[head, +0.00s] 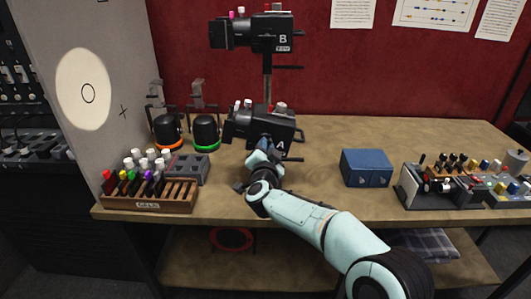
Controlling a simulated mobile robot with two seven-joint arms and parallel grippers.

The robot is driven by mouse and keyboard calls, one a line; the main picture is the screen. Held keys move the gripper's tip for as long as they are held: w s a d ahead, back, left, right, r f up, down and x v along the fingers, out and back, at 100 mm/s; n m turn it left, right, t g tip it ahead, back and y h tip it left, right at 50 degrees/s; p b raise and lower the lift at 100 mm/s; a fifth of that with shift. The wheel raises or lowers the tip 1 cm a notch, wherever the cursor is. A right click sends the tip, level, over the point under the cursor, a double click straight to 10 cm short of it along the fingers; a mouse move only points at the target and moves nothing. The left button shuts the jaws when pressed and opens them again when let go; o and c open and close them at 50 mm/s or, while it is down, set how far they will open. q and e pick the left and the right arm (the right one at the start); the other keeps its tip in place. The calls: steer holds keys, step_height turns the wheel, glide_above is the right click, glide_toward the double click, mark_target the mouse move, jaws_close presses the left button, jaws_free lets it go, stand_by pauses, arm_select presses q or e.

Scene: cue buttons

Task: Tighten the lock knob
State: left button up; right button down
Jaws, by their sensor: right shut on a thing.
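Two black spotlights share one upright pole (267,90): lamp B (250,32) at the top and lamp A (262,123) lower down, just above the bench. Each has a thin black handle sticking out to its right. My right gripper (263,150) is at the near underside of lamp A, shut on a small part there, which I take to be the lock knob. The gripper and wrist hide the knob, so its turn cannot be seen. My left gripper is not in view.
A wooden rack labelled GELS (150,203), a grey block (187,168) and two black domed units (206,132) stand on the left of the bench. A blue box (366,168) and a control panel (440,187) stand on the right. Bench between lamp A and the blue box is clear.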

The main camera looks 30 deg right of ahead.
arm_select(q)
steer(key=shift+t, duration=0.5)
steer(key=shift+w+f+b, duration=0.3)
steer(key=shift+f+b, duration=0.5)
steer(key=shift+b, duration=0.1)
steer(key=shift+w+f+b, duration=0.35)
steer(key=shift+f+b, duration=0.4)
steer(key=shift+b, duration=0.2)
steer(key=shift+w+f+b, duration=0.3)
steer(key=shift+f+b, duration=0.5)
steer(key=shift+b, duration=0.1)
arm_select(e)
steer(key=shift+f+m, duration=0.15)
steer(key=shift+m, duration=2.3)
steer(key=shift+f+m, duration=0.1)
steer(key=shift+m, duration=2.35)
steer(key=c, duration=1.2)
jaws_free()
steer(key=shift+o, duration=0.2)
steer(key=shift+s, duration=0.1)
arm_select(q)
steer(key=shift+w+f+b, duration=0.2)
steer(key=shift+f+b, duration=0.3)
steer(key=shift+b, duration=0.05)
arm_select(e)
steer(key=v, duration=1.3)
steer(key=shift+s, duration=0.2)
steer(key=shift+w, duration=0.1)
